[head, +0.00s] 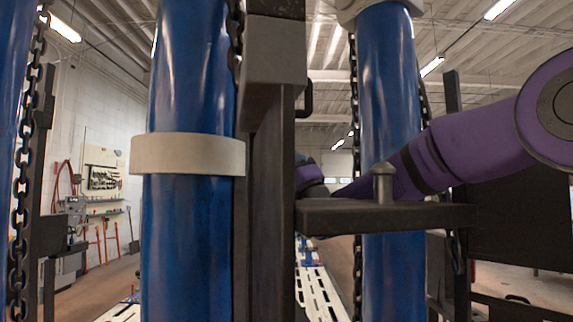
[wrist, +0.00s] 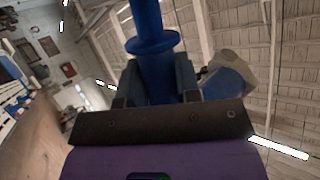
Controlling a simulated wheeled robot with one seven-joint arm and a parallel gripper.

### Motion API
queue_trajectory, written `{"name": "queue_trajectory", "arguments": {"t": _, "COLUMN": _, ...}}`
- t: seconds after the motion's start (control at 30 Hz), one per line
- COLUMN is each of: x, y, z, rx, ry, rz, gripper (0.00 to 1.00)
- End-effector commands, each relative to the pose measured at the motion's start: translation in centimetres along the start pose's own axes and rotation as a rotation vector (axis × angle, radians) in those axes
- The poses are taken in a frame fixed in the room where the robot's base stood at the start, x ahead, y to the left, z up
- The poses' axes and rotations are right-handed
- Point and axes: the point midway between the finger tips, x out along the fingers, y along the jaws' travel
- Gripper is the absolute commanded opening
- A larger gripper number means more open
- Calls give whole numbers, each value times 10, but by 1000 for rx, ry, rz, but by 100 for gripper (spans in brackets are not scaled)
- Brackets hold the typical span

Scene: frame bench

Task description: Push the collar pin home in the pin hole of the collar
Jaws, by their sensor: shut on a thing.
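My gripper (wrist: 158,78) has its two dark fingers shut on a blue flanged rod, which I take for the collar pin (wrist: 152,42). The rod stands out from between the fingers toward the top of the wrist view. In the head view the gripper is mostly hidden behind the dark upright. A pale collar (head: 188,154) circles the left blue cylinder; another collar (head: 380,8) is at the top of the right one. In the wrist view a pale collar (wrist: 236,66) shows right of the fingers, apart from the pin. I cannot make out a pin hole.
A dark upright (head: 270,200) stands in the middle, with a bracket shelf (head: 420,215) reaching right. A grey headed peg (head: 383,186) stands on the shelf. Blue cylinders (head: 190,250) and hanging chains (head: 20,190) flank it. My purple arm passes behind the shelf.

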Motion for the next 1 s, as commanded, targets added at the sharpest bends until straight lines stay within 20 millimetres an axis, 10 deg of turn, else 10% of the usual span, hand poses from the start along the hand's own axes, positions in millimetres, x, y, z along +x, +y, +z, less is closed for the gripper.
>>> {"name": "queue_trajectory", "arguments": {"t": 1.0, "x": -10, "y": 0, "z": -34, "rx": -1, "ry": 0, "rz": -1, "gripper": 0}}
